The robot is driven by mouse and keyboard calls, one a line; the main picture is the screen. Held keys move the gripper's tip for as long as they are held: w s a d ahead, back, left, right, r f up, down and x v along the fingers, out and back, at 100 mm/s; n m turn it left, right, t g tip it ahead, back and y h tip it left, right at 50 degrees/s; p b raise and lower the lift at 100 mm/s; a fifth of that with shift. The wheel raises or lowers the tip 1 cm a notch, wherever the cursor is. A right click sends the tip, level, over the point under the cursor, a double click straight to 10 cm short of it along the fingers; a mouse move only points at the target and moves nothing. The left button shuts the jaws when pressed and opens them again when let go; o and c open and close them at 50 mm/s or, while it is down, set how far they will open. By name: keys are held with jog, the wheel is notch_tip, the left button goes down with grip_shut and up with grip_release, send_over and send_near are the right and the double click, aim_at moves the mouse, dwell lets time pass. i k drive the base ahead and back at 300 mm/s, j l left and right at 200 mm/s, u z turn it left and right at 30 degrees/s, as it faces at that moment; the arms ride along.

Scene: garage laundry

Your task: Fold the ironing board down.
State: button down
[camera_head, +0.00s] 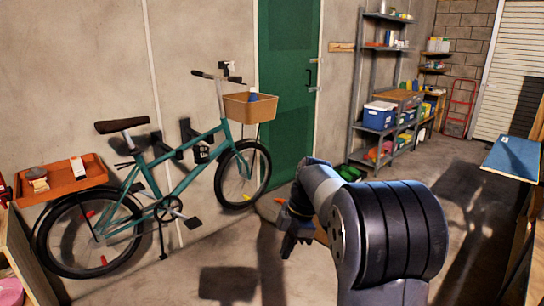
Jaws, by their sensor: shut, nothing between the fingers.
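A flat blue panel (512,158) juts in at the right edge, roughly level, with a small light mark on top. It may be the ironing board, but the frame cuts it off and I cannot tell for sure. No other ironing board shows. My gripper (288,246) is near the middle of the view, pointing down, shut and empty. It is well to the left of the blue panel and apart from it. My own arm hides part of the floor to its right.
A teal bicycle (180,185) with a basket (250,107) leans by the left wall. An orange tray (66,180) is at left. A green door (288,70) and metal shelves (357,90) stand behind. The floor (462,190) between shelves and blue panel is clear.

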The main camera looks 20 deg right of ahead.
aim_at(518, 158)
jog(key=i+l+z, duration=0.2)
jog(key=i+z, duration=0.55)
jog(key=i, duration=0.2)
jog(key=i+j+z, duration=0.1)
jog(key=i+z, duration=0.3)
jog(key=i+j+z, duration=0.35)
jog(key=i, duration=0.2)
jog(key=i+l+z, duration=0.15)
jog(key=i+z, duration=0.3)
jog(key=i, duration=0.4)
jog(key=i+j+z, duration=0.1)
jog(key=i+z, duration=0.4)
jog(key=i, duration=0.3)
jog(key=i+l+u, duration=0.1)
jog(key=i, duration=0.35)
jog(key=i+l+u, duration=0.15)
jog(key=i+l, duration=0.2)
jog(key=i, duration=0.15)
jog(key=i+l+u, duration=0.1)
jog(key=i+l, duration=0.2)
jog(key=i, duration=0.15)
